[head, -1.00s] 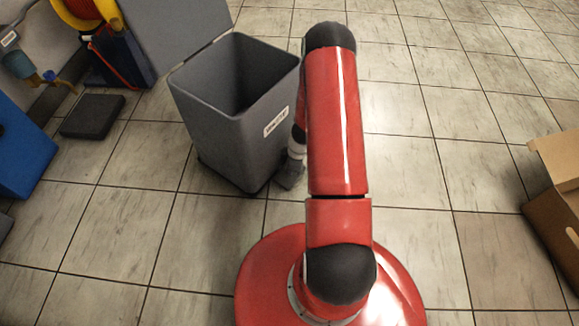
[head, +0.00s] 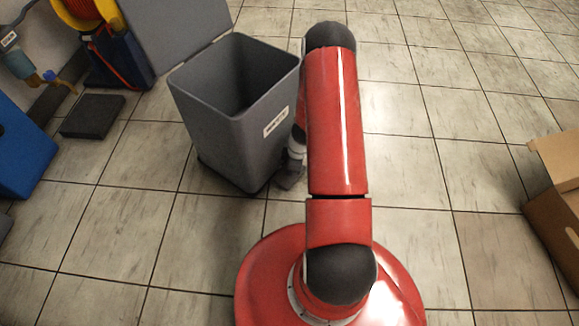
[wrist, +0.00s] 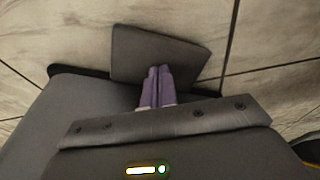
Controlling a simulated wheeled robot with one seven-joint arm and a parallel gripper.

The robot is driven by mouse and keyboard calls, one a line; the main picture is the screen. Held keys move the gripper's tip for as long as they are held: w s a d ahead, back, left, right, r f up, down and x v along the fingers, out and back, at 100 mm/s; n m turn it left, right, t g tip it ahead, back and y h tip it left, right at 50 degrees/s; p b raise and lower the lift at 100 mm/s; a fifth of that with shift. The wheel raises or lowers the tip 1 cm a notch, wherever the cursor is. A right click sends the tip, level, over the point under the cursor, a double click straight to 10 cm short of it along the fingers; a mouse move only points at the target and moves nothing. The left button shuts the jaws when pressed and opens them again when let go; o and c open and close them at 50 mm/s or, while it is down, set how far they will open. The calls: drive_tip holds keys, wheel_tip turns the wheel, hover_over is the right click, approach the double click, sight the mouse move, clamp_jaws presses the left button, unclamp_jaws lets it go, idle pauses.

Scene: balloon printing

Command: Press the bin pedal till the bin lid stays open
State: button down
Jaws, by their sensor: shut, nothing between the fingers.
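The grey bin (head: 225,125) stands on the floor left of my arm, with a white label on its front. Its lid (head: 175,30) is up, tilted back at the far left side, and the inside shows dark. The pedal is a dark grey plate (wrist: 160,50) low at the bin's foot in the wrist view. My gripper (wrist: 159,70) is shut and empty, its purple fingers side by side over the near part of the pedal. Whether the tips press on it is hard to tell. In the head view my arm hides most of the gripper.
A cardboard box (head: 556,205) stands at the right edge. A dark flat block (head: 92,116) and a blue object (head: 25,150) lie left of the bin, with a yellow and red hose reel (head: 95,15) behind.

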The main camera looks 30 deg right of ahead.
wheel_tip(320, 180, up, 8)
drive_tip(key=p, duration=0.3)
drive_tip(key=shift+p, duration=0.4)
